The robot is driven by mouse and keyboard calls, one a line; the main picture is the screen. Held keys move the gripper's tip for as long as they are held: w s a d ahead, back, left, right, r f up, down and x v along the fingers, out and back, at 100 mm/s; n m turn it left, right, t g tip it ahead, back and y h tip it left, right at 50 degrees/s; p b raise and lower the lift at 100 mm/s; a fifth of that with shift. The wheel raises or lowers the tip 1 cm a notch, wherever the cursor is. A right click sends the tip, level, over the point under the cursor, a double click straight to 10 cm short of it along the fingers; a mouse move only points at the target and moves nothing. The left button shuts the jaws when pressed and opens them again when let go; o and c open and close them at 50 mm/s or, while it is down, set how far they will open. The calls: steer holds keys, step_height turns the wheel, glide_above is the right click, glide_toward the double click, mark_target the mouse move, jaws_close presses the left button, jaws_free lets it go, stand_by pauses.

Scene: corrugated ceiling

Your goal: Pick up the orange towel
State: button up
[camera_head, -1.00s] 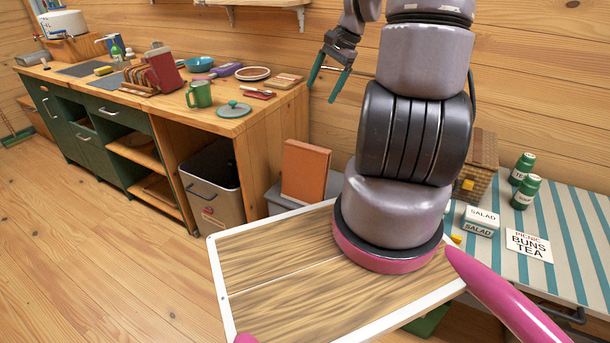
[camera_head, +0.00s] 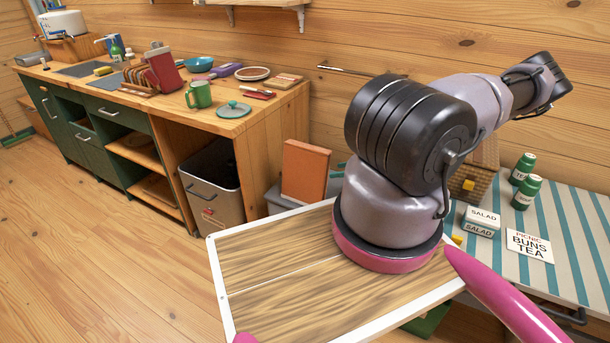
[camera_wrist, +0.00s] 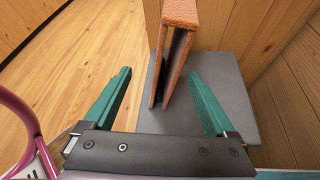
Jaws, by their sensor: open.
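The orange towel (camera_head: 305,171) stands upright on a grey box (camera_head: 283,200) beside the end of the wooden counter. In the wrist view the towel (camera_wrist: 176,45) is folded over something dark, with a gap between its two layers. My gripper (camera_wrist: 158,74) is open, its green fingers pointing toward the towel. In the head view my arm hides most of the gripper; only bits of green finger show right of the towel.
A wooden counter (camera_head: 250,125) with a green mug (camera_head: 199,95) stands left of the towel, a grey bin (camera_head: 211,178) under it. The wooden wall is close behind. A striped table (camera_head: 570,225) with green jars and a picnic basket (camera_head: 470,180) is to the right. The floor at left is clear.

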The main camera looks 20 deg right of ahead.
mark_target(316, 172)
steer(key=shift+m+t, duration=0.4)
steer(key=shift+m, duration=0.1)
steer(key=x, duration=0.7)
steer(key=d+f+x, duration=0.1)
steer(key=x, duration=0.3)
steer(key=shift+w, duration=0.35)
jaws_close()
